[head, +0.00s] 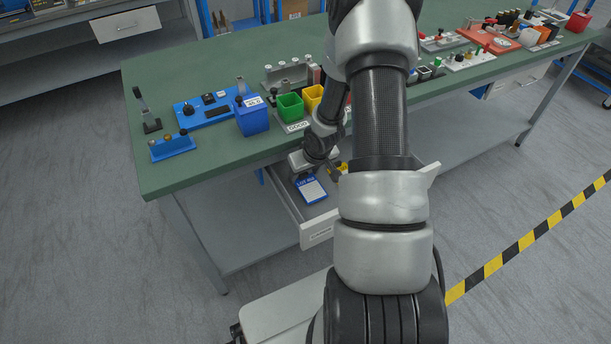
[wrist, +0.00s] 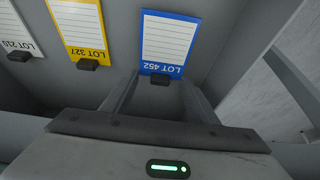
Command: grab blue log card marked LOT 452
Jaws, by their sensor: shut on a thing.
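The blue log card (wrist: 167,42) marked LOT 452 lies in an open drawer (head: 318,232) under the green bench. It also shows in the head view (head: 313,190). In the wrist view a small dark tab (wrist: 160,80) is at its lettered edge. My gripper (wrist: 160,88) is at that edge, shut on the card by its tab; the exact contact is partly hidden. In the head view my gripper (head: 304,174) reaches down into the drawer, partly covered by my arm.
A yellow card (wrist: 78,28) marked LOT 327 and a white card (wrist: 12,35) marked LOT 210 lie left of the blue one, each with a dark tab. The green bench top (head: 190,75) is above the drawer, with blue (head: 252,120) and green (head: 290,107) bins near its edge.

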